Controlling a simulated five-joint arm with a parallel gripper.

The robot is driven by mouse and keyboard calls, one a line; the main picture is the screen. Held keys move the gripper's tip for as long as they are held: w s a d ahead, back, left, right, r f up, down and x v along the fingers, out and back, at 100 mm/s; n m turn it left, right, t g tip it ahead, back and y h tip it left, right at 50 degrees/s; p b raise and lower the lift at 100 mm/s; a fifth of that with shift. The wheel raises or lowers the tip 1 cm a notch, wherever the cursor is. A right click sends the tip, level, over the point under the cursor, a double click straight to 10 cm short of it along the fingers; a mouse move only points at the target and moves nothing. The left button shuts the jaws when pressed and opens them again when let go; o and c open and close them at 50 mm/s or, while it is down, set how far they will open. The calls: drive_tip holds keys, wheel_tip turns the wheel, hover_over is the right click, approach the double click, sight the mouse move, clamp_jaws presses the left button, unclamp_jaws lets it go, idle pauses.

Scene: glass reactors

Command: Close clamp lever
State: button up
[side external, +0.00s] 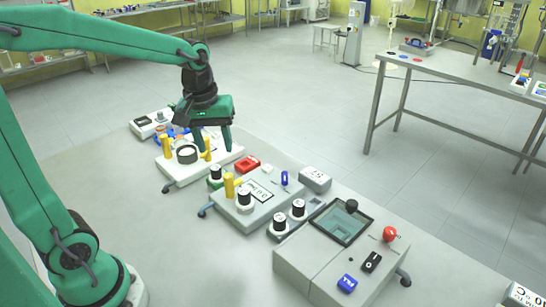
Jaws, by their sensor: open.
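My gripper (213,143) points down with its fingers apart, above the right part of a white module (188,172) with yellow posts (167,146) and a round dark-rimmed part (187,154). It looks empty. I cannot tell for sure which part is the clamp lever. A red-knobbed lever (390,234) stands on the large grey box (315,260) at the front right, well away from my gripper. A small upright blue handle (285,178) stands on the middle module (246,206). My gripper hides part of the white module.
A grey box (315,180) stands behind the middle module. Black-and-white knobs (298,208) sit beside the large box's recessed window (342,222). A metal table (450,66) stands at the back right; the floor between is clear.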

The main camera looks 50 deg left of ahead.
sight(229, 175)
drive_tip(key=w+a+f+n, duration=0.1)
drive_tip(key=w+a+f+n+g, duration=0.1)
drive_tip(key=w+f, duration=0.1)
drive_tip(key=w+f+n+g, duration=0.1)
drive_tip(key=w+f+n, duration=0.1)
drive_tip(key=shift+w+a+f, duration=0.1)
drive_tip(key=shift+a, duration=0.3)
drive_tip(key=shift+f, duration=0.1)
drive_tip(key=shift+f, duration=3.8)
drive_tip(key=shift+c, duration=0.5)
drive_tip(key=c, duration=0.9)
